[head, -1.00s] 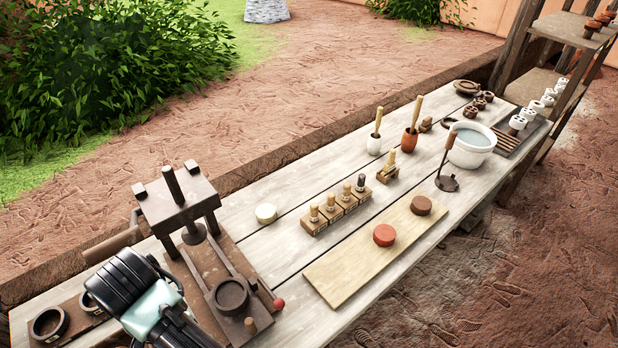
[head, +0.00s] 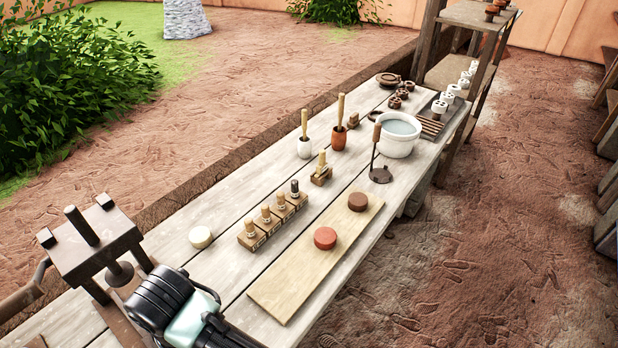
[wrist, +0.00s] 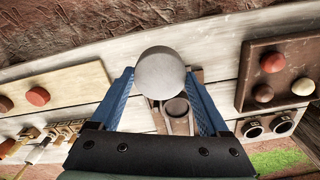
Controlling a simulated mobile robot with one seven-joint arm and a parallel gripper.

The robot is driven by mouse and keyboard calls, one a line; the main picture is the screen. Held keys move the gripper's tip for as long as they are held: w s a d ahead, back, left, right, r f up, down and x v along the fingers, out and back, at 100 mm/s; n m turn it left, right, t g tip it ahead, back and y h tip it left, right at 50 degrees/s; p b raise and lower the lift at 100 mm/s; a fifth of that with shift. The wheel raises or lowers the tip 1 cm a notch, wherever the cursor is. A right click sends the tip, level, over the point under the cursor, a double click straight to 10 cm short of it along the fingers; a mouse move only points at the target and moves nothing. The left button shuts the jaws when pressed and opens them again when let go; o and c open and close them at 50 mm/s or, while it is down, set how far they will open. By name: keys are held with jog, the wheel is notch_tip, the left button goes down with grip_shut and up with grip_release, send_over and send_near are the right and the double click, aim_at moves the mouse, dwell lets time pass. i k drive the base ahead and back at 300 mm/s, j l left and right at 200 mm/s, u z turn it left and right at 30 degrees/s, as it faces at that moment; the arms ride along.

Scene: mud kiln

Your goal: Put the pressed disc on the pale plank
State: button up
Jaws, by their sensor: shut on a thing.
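My gripper (wrist: 160,78) shows in the wrist view with its blue fingers shut on a pale grey round disc (wrist: 160,72), taken to be the pressed disc. It is held above the bench. In the head view my gripper's housing is at the lower left, and its fingertips and the disc are hidden. The pale plank (head: 265,290) lies on the bench to the right of my arm. A red disc (head: 325,238) sits near its middle and a brown disc (head: 358,201) near its far end. The near end is bare. The plank also shows at the left in the wrist view (wrist: 75,83).
A dark press (head: 95,245) stands at the left. A cream disc (head: 200,237) and a block of stamps (head: 272,222) lie left of the plank. A tool with an upright handle (head: 380,172) and a white bowl (head: 398,140) stand beyond it. A brown board (wrist: 262,95) holds several balls.

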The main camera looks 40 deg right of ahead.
aim_at(284, 286)
jog(key=i+z, duration=0.35)
jog(key=i+j+z, duration=0.1)
jog(key=i+z, duration=0.25)
jog(key=i+j, duration=0.2)
jog(key=i, duration=0.2)
